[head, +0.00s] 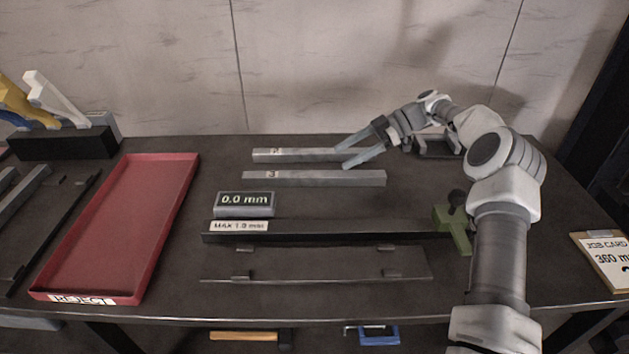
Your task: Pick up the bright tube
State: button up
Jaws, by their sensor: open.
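Two light grey square tubes lie crosswise at the back of the dark table. The rear tube (295,155) has a mark like a 2 at its left end. The front tube (318,178) is marked 3 and looks about as light, so I cannot tell which is the bright one. My gripper (340,158) is open and empty, with its fingers pointing left. Its fingertips are over the right end of the rear tube, one seen just behind it and one between the two tubes. I cannot tell whether they touch either tube.
A red reject tray (168,210) stands empty on the left. A display reading 0.0 mm (245,199) sits behind a dark rail (340,229) with a green block (455,228) at its right end. A job card (604,258) is at the far right.

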aim_at(314, 173)
jog(key=x, duration=0.3)
jog(key=shift+s+b+x, duration=0.15)
jog(key=shift+b+x, duration=0.2)
jog(key=shift+x, duration=1)
jog(key=shift+s+b+x, duration=0.1)
jog(key=shift+b+x, duration=0.25)
jog(key=shift+x, duration=1.05)
jog(key=shift+r, duration=0.1)
grip_shut()
